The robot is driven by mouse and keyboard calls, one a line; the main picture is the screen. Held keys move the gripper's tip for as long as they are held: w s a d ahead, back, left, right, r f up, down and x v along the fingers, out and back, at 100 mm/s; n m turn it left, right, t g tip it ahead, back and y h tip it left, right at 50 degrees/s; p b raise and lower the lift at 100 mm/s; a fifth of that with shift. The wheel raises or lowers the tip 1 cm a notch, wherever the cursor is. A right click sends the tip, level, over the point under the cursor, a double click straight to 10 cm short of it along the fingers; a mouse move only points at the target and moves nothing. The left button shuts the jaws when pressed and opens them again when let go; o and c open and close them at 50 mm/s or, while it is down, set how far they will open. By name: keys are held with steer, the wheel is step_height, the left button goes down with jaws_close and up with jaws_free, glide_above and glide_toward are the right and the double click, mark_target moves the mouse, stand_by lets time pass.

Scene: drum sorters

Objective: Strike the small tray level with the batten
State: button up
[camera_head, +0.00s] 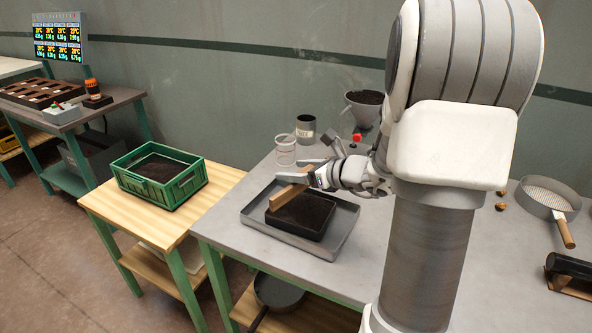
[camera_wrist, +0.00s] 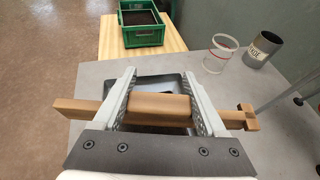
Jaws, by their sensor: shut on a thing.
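The batten, a brown wooden bar (camera_head: 290,192), is held in my gripper (camera_head: 308,178). In the wrist view my gripper (camera_wrist: 160,105) is shut on the batten (camera_wrist: 160,108), which lies crosswise between the fingers and sticks out on both sides. The small tray (camera_head: 300,215) is black and filled with dark soil. It sits inside a larger grey tray (camera_head: 335,238) on the grey table. In the head view the batten is over the left and back part of the small tray; I cannot tell whether it touches the rim. In the wrist view the batten and fingers hide most of the tray.
A green crate (camera_head: 160,175) with dark soil stands on the wooden table to the left. Behind the trays are a clear beaker (camera_head: 285,151), a dark cup (camera_head: 306,129) and a funnel-like hopper (camera_head: 364,105). A sieve (camera_head: 548,200) lies at the right.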

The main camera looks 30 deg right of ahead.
step_height(320, 180, down, 7)
steer(key=b, duration=0.6)
steer(key=shift+w+a+r, duration=0.2)
steer(key=shift+w+a, duration=0.4)
steer(key=shift+w, duration=0.1)
steer(key=shift+w+a, duration=0.55)
steer(key=shift+w, duration=0.1)
steer(key=shift+w+a+r, duration=0.15)
steer(key=shift+w+r, duration=0.05)
steer(key=shift+r, duration=0.05)
step_height(320, 180, up, 7)
steer(key=s+d+p, duration=0.1)
steer(key=p, duration=0.4)
steer(key=shift+s+d+f+p, duration=0.15)
steer(key=shift+s+d+p, duration=0.15)
steer(key=shift+s, duration=0.1)
steer(key=shift+a+f, duration=0.1)
